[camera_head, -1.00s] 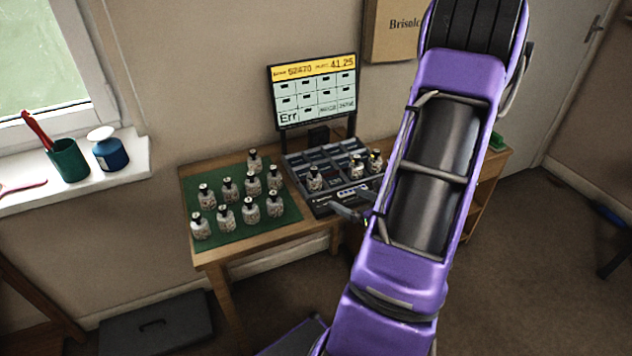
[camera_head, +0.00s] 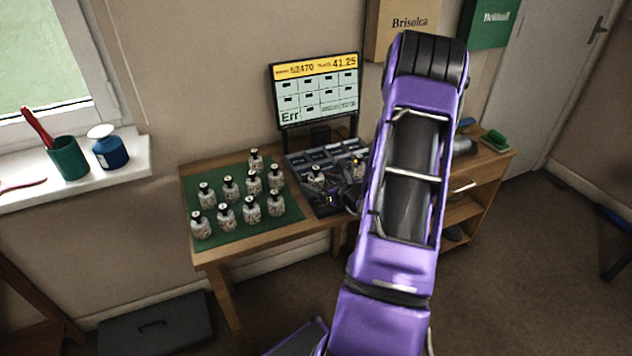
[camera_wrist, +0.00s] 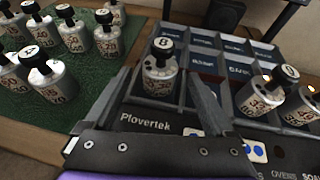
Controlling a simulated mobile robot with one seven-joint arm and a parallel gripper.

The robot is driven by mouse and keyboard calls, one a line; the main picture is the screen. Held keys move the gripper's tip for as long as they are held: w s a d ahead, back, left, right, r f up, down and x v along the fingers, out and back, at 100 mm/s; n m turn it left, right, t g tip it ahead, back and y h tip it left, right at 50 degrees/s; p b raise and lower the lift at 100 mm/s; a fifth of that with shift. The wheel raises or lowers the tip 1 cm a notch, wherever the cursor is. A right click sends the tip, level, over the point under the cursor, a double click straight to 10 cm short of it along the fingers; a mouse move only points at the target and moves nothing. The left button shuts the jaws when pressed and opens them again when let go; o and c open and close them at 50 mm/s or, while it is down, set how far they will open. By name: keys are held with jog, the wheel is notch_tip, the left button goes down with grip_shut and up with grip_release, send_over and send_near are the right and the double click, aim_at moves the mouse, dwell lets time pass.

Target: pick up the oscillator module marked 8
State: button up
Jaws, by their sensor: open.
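My gripper (camera_wrist: 160,80) is open, with one finger to each side of the module and a little nearer the camera. I cannot tell if either finger touches it. In the head view the gripper (camera_head: 333,199) is small and dark at the rack's front.
Two modules, one of them here (camera_wrist: 261,93), stand in the rack right of my gripper. Several more stand on the green mat (camera_head: 285,208) at left. A screen (camera_head: 316,92) showing "Err" stands behind the rack. A green brush (camera_head: 494,139) lies on the right end of the table.

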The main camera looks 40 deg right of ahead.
jog(key=shift+w+f, duration=0.25)
jog(key=shift+w, duration=0.35)
grip_shut()
